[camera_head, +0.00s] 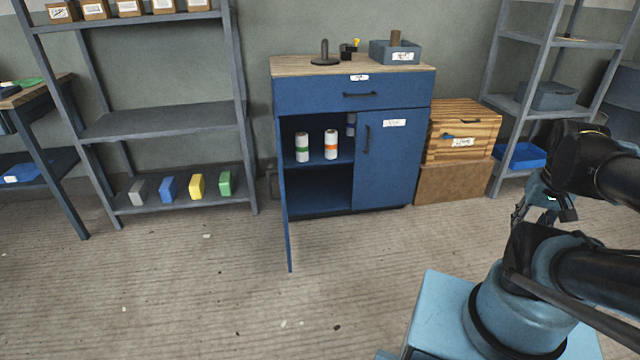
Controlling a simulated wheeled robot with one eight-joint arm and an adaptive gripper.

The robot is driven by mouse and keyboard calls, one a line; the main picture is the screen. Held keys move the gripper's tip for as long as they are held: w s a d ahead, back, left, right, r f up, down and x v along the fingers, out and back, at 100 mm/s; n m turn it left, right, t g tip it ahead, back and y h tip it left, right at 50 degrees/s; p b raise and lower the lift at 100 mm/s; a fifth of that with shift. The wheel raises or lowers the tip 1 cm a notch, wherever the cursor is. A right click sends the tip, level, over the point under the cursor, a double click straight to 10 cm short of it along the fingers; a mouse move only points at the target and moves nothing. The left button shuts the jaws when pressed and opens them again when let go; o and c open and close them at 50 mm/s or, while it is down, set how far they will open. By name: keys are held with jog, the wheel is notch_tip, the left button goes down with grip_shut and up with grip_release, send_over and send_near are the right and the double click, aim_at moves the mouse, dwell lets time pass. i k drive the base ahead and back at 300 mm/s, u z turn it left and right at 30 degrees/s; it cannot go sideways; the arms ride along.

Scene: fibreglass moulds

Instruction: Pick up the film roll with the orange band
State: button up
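The film roll with the orange band (331,144) stands upright on the inner shelf of the blue cabinet (392,170). It is white with an orange stripe around its middle. A similar white roll with a green band (302,147) stands to its left, a small gap apart. The cabinet's left door (286,205) is open toward me, and its right door is closed. My gripper (519,214) is at the right, well away from the rolls and partly hidden by my arm. I cannot tell whether it is open or shut.
The open door stands edge-on left of the opening. A bluish object (351,125) is partly hidden behind the closed door. A grey shelf (160,120) with several coloured blocks stands left; a wooden crate (462,130) stands right. The floor before the cabinet is mostly clear.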

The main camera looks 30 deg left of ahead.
aim_at(331, 135)
jog(key=z, duration=1.35)
jog(key=k, duration=2.15)
jog(key=u, duration=2.1)
jog(key=i, duration=0.65)
